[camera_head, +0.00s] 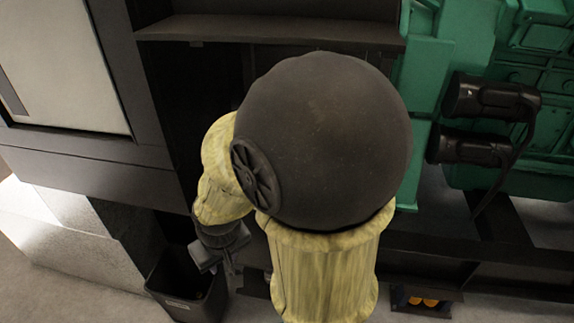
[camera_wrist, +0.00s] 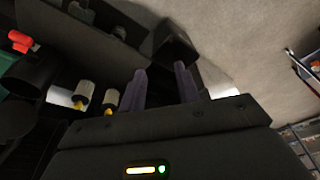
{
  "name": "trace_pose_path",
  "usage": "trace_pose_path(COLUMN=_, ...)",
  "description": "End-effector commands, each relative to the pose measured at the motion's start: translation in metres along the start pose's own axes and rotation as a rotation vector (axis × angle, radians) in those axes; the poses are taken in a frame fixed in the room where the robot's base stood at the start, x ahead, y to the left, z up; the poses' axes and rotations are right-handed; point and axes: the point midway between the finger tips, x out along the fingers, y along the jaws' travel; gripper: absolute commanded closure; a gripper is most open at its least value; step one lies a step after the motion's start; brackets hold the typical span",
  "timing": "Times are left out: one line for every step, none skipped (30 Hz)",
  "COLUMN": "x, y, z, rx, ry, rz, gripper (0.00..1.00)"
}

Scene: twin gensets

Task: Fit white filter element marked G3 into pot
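My gripper (camera_wrist: 160,86) shows in the wrist view with its two fingers apart and nothing between them. In the head view my gripper (camera_head: 228,268) hangs beside a dark bin, partly hidden. Pale cylinders (camera_wrist: 86,94) with yellow parts lie left of the fingers in the wrist view, apart from them. A white piece (camera_wrist: 59,97) shows beside them. I can read no G3 mark, so I cannot tell which is the filter element. Two black cylinders (camera_head: 492,98) stick out from the green genset (camera_head: 432,70) in the head view; I cannot tell whether either is the pot.
The open dark bin (camera_head: 185,292) stands on the floor at lower left. A dark shelf (camera_head: 270,31) runs across the back. A low tray with orange items (camera_head: 424,301) is at lower right. A red item (camera_wrist: 20,41) shows in the wrist view. My arm hides the middle.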

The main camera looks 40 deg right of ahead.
Motion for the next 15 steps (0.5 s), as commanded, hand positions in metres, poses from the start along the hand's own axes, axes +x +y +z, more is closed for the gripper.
trace_pose_path(x=0.000, y=0.000, z=-0.001, rx=0.002, ry=0.000, rz=0.000, gripper=0.68)
trace_pose_path(x=0.000, y=0.001, z=-0.002, rx=0.005, ry=-0.001, rz=0.001, gripper=0.68)
trace_pose_path(x=-0.001, y=0.003, z=-0.005, rx=0.013, ry=-0.002, rz=0.001, gripper=0.68)
trace_pose_path(x=-0.001, y=0.004, z=-0.009, rx=0.021, ry=-0.004, rz=0.002, gripper=0.68)
trace_pose_path(x=-0.001, y=0.007, z=-0.014, rx=0.033, ry=-0.007, rz=0.004, gripper=0.68)
trace_pose_path(x=-0.001, y=0.012, z=-0.022, rx=0.055, ry=-0.012, rz=0.007, gripper=0.68)
trace_pose_path(x=-0.001, y=0.018, z=-0.030, rx=0.077, ry=-0.017, rz=0.009, gripper=0.68)
trace_pose_path(x=-0.001, y=0.023, z=-0.038, rx=0.099, ry=-0.023, rz=0.012, gripper=0.68)
trace_pose_path(x=0.000, y=0.031, z=-0.051, rx=0.131, ry=-0.030, rz=0.016, gripper=0.68)
trace_pose_path(x=0.001, y=0.038, z=-0.061, rx=0.156, ry=-0.038, rz=0.019, gripper=0.68)
trace_pose_path(x=0.002, y=0.046, z=-0.072, rx=0.184, ry=-0.045, rz=0.022, gripper=0.68)
trace_pose_path(x=0.004, y=0.058, z=-0.087, rx=0.224, ry=-0.055, rz=0.027, gripper=0.68)
trace_pose_path(x=0.006, y=0.068, z=-0.097, rx=0.256, ry=-0.064, rz=0.030, gripper=0.68)
trace_pose_path(x=0.009, y=0.079, z=-0.107, rx=0.287, ry=-0.072, rz=0.034, gripper=0.68)
trace_pose_path(x=0.013, y=0.093, z=-0.120, rx=0.328, ry=-0.083, rz=0.038, gripper=0.68)
